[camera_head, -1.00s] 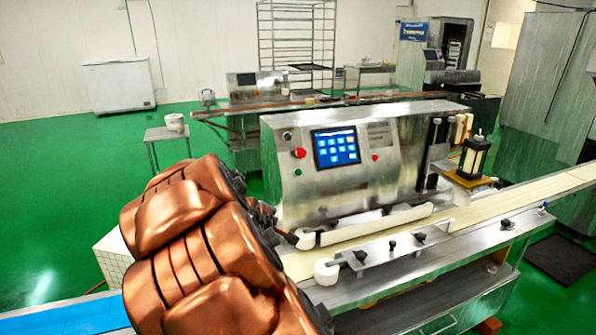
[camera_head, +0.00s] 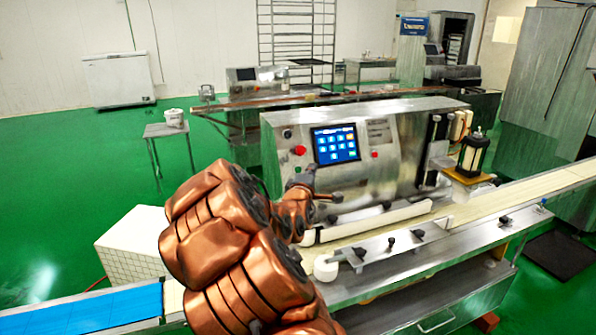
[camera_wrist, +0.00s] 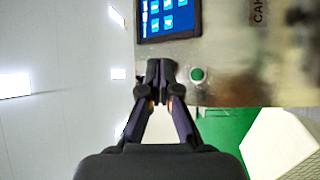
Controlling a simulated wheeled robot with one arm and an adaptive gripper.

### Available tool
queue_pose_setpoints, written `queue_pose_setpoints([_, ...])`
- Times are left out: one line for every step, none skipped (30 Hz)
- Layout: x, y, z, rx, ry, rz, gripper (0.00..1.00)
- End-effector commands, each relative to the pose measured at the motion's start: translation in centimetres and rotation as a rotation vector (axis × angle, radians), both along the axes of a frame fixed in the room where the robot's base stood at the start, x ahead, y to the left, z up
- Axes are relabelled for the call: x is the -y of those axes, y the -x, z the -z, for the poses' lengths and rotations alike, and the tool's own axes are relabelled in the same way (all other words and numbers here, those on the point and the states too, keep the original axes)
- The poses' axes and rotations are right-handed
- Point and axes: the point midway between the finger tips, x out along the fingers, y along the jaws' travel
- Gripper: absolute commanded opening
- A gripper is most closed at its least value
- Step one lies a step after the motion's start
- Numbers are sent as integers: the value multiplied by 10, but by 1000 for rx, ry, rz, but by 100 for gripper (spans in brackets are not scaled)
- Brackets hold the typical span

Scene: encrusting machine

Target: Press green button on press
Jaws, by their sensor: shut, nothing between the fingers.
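The press (camera_head: 385,165) is a steel machine with a blue touchscreen (camera_head: 335,144) and a red button (camera_head: 300,150) on its front panel. In the wrist view the green button (camera_wrist: 197,74) sits on the panel, below the screen's edge. My gripper (camera_wrist: 160,68) is shut and empty, with its fingertips just left of the green button in that picture and apart from it in the image. Whether the tips touch the panel cannot be told.
A conveyor belt (camera_head: 520,196) runs along the front of the press, with a white guide bar (camera_head: 375,222) below the panel. A second red button (camera_head: 375,155) is right of the screen. A white tiled box (camera_head: 135,243) stands on the green floor at left.

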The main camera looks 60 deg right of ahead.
Motion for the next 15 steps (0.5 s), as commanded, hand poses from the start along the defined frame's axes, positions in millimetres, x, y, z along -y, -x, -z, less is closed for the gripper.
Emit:
queue_pose_setpoints([1, -1, 1, 0, -1, 0, 0])
queue_pose_setpoints([2, -3, 2, 0, -1, 0, 0])
queue_pose_setpoints([3, -5, 3, -1, -2, -1, 0])
queue_pose_setpoints([4, -7, 4, -1, -2, -1, 0])
queue_pose_setpoints([6, -9, 5, -1, -2, -2, 0])
queue_pose_setpoints([8, -13, 6, -1, -1, -3, 0])
queue_pose_setpoints([9, -15, 7, 1, 0, -3, 0])
queue_pose_setpoints([11, -18, 8, 2, -1, -3, 0])
queue_pose_setpoints([13, -21, 11, 3, -1, -2, 0])
queue_pose_setpoints([15, -24, 13, 2, -2, -2, 0])
queue_pose_setpoints([17, -26, 15, 0, -2, -2, 0])
queue_pose_setpoints([19, -30, 17, -1, -3, -2, 0])
queue_pose_setpoints([21, -32, 19, -1, -3, -2, 0])
queue_pose_setpoints([22, -34, 20, 0, -3, -2, 0])
queue_pose_setpoints([25, -38, 21, 1, -1, -1, 0])
